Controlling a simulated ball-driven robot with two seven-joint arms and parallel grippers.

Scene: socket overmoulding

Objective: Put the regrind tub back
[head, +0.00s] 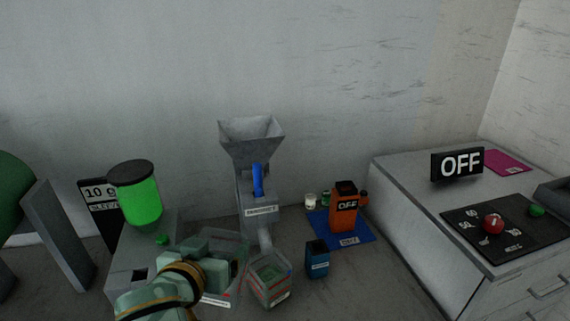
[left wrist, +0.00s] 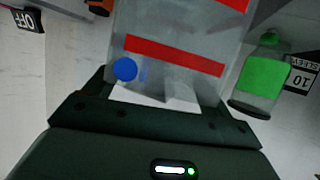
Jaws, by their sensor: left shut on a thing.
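A clear tub (head: 233,245) with a red band and a white label is at the lower middle of the head view. My left gripper (head: 208,268) is at its near left side and hides part of it. In the left wrist view the clear tub (left wrist: 172,52) shows red bands, a blue dot and a white label between the fingers (left wrist: 155,98); the gripper is shut on it. I cannot read a name on its label. My right gripper is not in view.
A smaller clear box (head: 269,282) stands just right of the tub, below a grey hopper machine (head: 262,200). A green jar (head: 140,195) stands left. A dark blue container (head: 317,260), an orange can (head: 343,215) on a blue mat (head: 322,233) and a grey cabinet (head: 425,215) stand right.

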